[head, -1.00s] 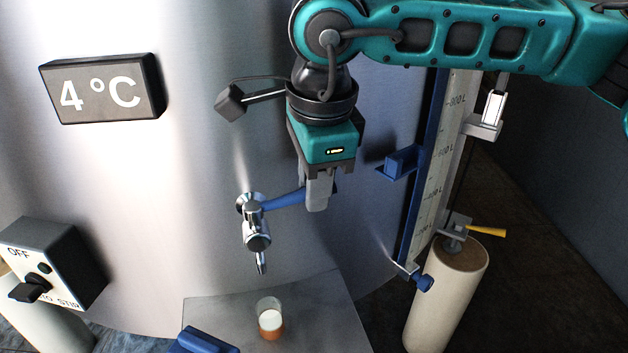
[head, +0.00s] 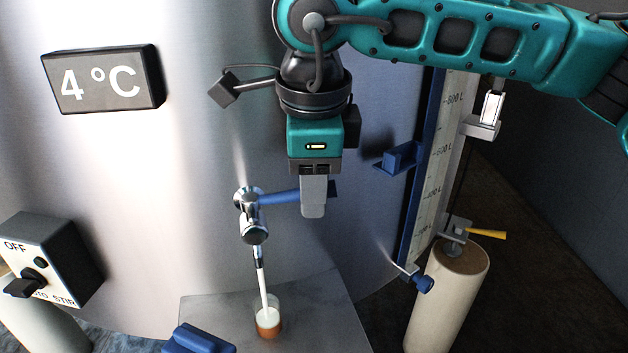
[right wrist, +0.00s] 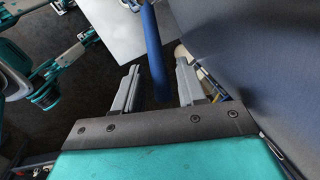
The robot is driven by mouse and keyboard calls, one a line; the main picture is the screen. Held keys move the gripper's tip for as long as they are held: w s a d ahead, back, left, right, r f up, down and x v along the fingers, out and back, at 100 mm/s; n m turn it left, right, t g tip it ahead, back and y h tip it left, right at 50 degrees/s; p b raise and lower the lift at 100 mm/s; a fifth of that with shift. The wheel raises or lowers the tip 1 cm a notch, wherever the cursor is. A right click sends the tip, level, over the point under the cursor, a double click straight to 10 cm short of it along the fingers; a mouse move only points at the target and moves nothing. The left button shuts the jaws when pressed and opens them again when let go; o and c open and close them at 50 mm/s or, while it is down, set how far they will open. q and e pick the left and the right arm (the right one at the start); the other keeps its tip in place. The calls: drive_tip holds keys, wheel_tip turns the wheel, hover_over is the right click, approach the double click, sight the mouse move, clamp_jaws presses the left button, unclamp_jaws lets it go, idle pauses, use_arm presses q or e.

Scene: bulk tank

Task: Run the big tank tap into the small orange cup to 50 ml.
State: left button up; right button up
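The big tank's metal tap (head: 252,215) is on the tank front with its blue lever (head: 280,197) pointing right. A thin white stream (head: 262,280) runs from its spout into the small cup (head: 268,322). The cup stands upright under the spout, orange at the bottom and whitish above; I cannot read its level in ml. My right gripper (head: 313,205) is at the lever. In the right wrist view, the lever (right wrist: 152,50) passes between the two fingers of the gripper (right wrist: 155,88), with gaps at both sides.
The cup stands on a grey metal plate (head: 325,310), with a blue object (head: 200,340) at its front left. A switch box (head: 50,260) is at left. A level gauge (head: 432,180) and a cream post (head: 445,295) stand at right. A display (head: 103,80) reads 4 °C.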

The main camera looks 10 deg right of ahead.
drive_tip(key=shift+o, duration=0.6)
drive_tip(key=shift+r, duration=0.1)
wheel_tip(320, 180, up, 12)
drive_tip(key=s+p, duration=0.1)
drive_tip(key=s, duration=0.1)
drive_tip(key=shift+s+a+r+p, duration=0.2)
drive_tip(key=shift+s+r+p, duration=0.05)
drive_tip(key=shift+p, duration=0.05)
idle(6.3)
